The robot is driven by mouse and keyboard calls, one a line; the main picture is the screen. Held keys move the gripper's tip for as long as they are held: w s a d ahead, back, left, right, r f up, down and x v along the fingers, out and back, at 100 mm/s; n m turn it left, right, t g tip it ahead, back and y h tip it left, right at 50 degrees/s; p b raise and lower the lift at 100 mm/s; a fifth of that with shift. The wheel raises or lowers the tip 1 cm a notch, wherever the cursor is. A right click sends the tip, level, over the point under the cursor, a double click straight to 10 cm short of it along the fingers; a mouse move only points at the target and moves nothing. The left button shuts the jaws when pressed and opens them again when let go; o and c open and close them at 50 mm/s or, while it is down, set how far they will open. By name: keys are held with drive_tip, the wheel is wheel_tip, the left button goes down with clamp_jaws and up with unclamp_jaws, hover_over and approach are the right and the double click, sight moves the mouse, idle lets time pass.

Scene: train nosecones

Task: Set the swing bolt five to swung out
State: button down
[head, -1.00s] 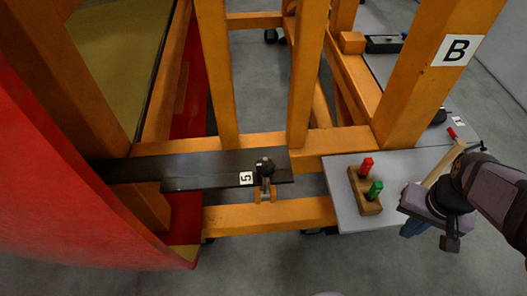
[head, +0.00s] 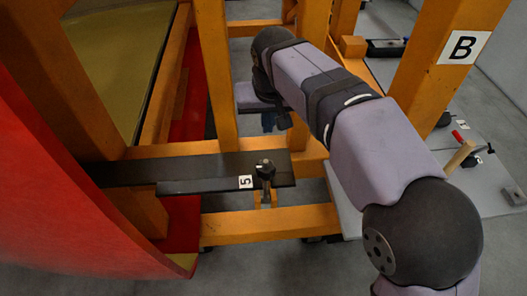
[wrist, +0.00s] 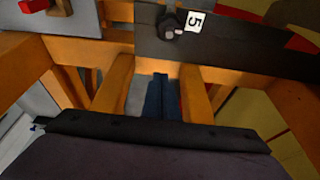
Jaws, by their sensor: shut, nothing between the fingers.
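Swing bolt five (head: 265,172) has a black knob and stands at the black bar (head: 205,168), beside the white "5" label (head: 245,182). Its lower end runs down to a small orange bracket on the lower beam. In the wrist view the bolt's knob (wrist: 170,27) is at the top, beside the upside-down label. My gripper (head: 275,123) is beyond the bar, above and behind the bolt, apart from it. Its blue fingers (wrist: 161,98) point toward the bar in the wrist view and are shut with nothing between them.
Orange posts (head: 216,85) rise close to the gripper, and one marked B (head: 463,47) stands at right. The red nosecone (head: 60,200) fills the left side. A red peg (wrist: 33,5) shows in the wrist view.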

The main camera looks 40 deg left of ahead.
drive_tip(key=shift+s+a, duration=0.35)
drive_tip(key=shift+a, duration=0.1)
drive_tip(key=p+x, duration=0.3)
drive_tip(key=x, duration=0.6)
drive_tip(key=shift+w+f, duration=0.1)
drive_tip(key=shift+f, duration=0.2)
drive_tip(key=shift+s+d+p, duration=0.75)
drive_tip(key=shift+s+d, duration=0.1)
drive_tip(key=shift+s, duration=0.15)
drive_tip(key=shift+s+d+f, duration=0.1)
drive_tip(key=shift+s+d, duration=0.3)
drive_tip(key=shift+s+d, duration=0.1)
